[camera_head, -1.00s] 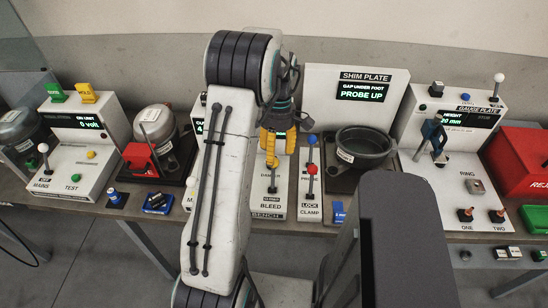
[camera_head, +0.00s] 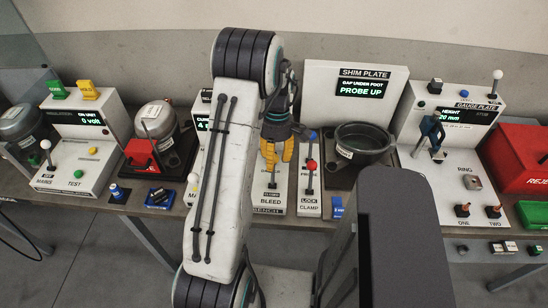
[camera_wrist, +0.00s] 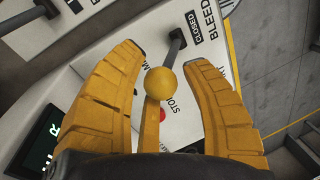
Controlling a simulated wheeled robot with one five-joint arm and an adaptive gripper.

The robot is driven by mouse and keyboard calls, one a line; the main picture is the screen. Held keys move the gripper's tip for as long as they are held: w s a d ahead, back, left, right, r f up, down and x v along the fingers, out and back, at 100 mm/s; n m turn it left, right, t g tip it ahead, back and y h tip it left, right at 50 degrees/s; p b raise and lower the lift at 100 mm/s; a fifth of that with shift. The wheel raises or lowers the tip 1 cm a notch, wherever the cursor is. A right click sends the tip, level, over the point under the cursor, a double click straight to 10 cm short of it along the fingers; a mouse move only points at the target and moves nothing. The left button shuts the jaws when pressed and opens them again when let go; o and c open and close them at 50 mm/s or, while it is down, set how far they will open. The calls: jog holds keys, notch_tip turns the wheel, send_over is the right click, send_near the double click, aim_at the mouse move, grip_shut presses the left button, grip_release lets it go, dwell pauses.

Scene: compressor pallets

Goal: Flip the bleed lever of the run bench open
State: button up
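The run bench (camera_head: 284,198) is a white panel marked BLEED, left of the shim plate. Its bleed lever has a dark shaft (camera_head: 272,178) in the head view; its knob is hidden there behind my fingers. In the wrist view the lever's yellow ball knob (camera_wrist: 160,83) sits between my two yellow fingers, with a gap on each side. The shaft (camera_wrist: 178,42) rises beside the CLOSED label. My gripper (camera_head: 273,162) points down over the lever and is open in the wrist view (camera_wrist: 170,56). A red button (camera_wrist: 162,115) is partly hidden behind the knob.
The red-knobbed clamp lever (camera_head: 311,165) stands close to the right of my gripper. Beyond it are the shim plate (camera_head: 390,98) and a dark round pot (camera_head: 365,143). A white-knobbed lever (camera_head: 194,178) stands left of my arm.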

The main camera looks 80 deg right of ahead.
grip_shut()
